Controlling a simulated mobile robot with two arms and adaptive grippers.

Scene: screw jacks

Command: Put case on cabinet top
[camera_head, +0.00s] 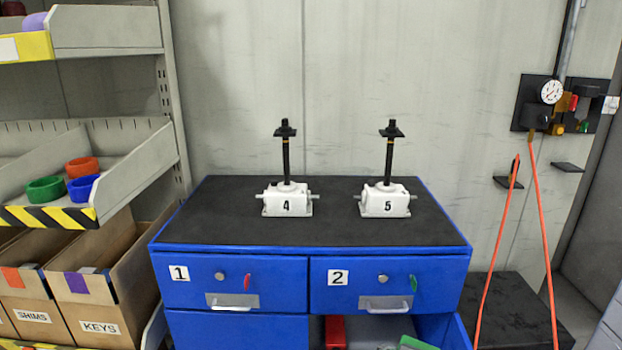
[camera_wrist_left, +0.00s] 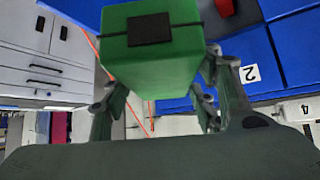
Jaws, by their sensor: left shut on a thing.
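A green case (camera_wrist_left: 175,62) with a dark square patch and a dark band fills the upper middle of the left wrist view. My left gripper (camera_wrist_left: 160,82) is shut on it, with a finger on each side. A green edge (camera_head: 418,343), likely the same case, shows at the bottom of the head view, in front of the cabinet's lower right opening. The blue cabinet has a black top (camera_head: 335,232), which is well above that green edge. My left gripper is not visible in the head view. My right gripper is in neither view.
Two white screw jacks, number 4 (camera_head: 287,201) and number 5 (camera_head: 385,200), stand upright toward the back of the cabinet top. The front strip of the top is clear. A shelf rack (camera_head: 95,215) stands at left. Orange hoses (camera_head: 546,240) hang at right. A red object (camera_head: 335,332) sits in the opening.

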